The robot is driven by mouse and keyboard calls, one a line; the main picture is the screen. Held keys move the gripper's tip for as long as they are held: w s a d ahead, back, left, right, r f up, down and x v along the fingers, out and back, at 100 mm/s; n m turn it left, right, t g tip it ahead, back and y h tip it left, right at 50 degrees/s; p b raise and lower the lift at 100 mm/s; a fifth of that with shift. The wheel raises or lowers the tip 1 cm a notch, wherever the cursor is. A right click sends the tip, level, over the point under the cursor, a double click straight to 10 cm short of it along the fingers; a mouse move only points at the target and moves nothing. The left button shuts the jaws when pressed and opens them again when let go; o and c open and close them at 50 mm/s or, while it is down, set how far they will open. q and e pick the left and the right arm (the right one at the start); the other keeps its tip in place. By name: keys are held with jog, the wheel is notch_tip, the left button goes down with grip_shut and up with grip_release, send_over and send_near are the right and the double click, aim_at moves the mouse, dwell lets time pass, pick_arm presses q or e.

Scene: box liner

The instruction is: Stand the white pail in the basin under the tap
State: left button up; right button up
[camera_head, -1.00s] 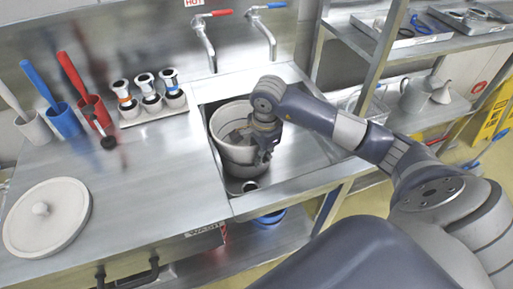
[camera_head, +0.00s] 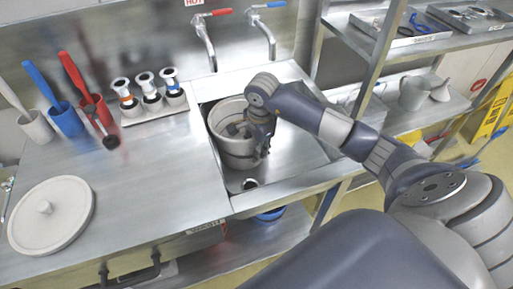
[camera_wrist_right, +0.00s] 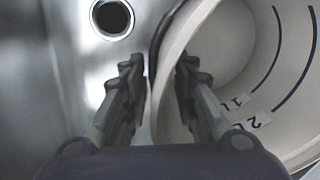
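The white pail (camera_head: 236,153) is upright or nearly so inside the sunken metal basin (camera_head: 302,160), toward its left side. Its bottom is at or very near the basin floor; I cannot tell exact contact. The red-handled tap (camera_head: 206,42) and blue-handled tap (camera_head: 265,30) rise behind the basin. My right gripper (camera_head: 256,146) is at the pail's right side. My left gripper is out of view.
A round white lid (camera_head: 48,215) lies on the counter at left. Cups with brushes (camera_head: 67,120) and a rack of small jars (camera_head: 152,108) stand behind it. A drain hole (camera_wrist_right: 112,18) lies beside the pail. A metal shelf unit (camera_head: 375,45) stands at right.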

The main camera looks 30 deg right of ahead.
jog(key=shift+r, duration=0.25)
notch_tip(320, 180, up, 12)
jog(key=s+b, duration=0.1)
jog(key=shift+s+f+b, duration=0.15)
jog(key=shift+f+b, duration=0.05)
jog(key=shift+b, duration=0.2)
dwell(0.3)
